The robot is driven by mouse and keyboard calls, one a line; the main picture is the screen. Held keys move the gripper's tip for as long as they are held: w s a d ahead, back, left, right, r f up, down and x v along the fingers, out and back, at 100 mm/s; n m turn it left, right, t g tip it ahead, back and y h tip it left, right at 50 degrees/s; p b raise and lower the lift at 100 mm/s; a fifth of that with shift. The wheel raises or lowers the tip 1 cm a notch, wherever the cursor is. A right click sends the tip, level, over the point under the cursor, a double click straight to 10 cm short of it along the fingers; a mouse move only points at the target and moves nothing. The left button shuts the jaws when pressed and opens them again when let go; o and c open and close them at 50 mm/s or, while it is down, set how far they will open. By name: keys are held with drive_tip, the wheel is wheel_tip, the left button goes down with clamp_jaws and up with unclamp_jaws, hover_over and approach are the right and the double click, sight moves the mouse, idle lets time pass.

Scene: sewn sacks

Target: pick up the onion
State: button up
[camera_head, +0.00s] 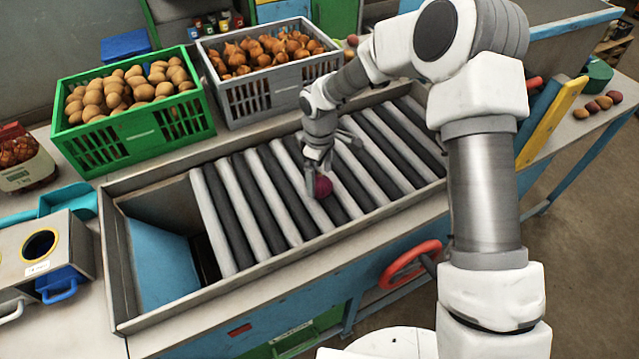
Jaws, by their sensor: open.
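A small purple-red onion (323,187) lies on the black and white rollers of the sorting table (262,205), near their middle. My gripper (318,183) points down right at the onion. One finger shows at the onion's left side. The jaws are open, and the arm hides part of the space around them. I cannot tell whether a finger touches the onion.
A green crate of potatoes (190,125) and a grey crate of brown onions (285,102) stand behind the rollers. A red handwheel (410,266) sticks out at the front. Several reddish vegetables (592,107) lie at the right. The rollers around the onion are clear.

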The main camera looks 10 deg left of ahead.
wheel_tip(320, 180, down, 2)
drive_tip(key=shift+f, duration=0.1)
drive_tip(key=c, duration=1.3)
drive_tip(key=shift+c, duration=0.2)
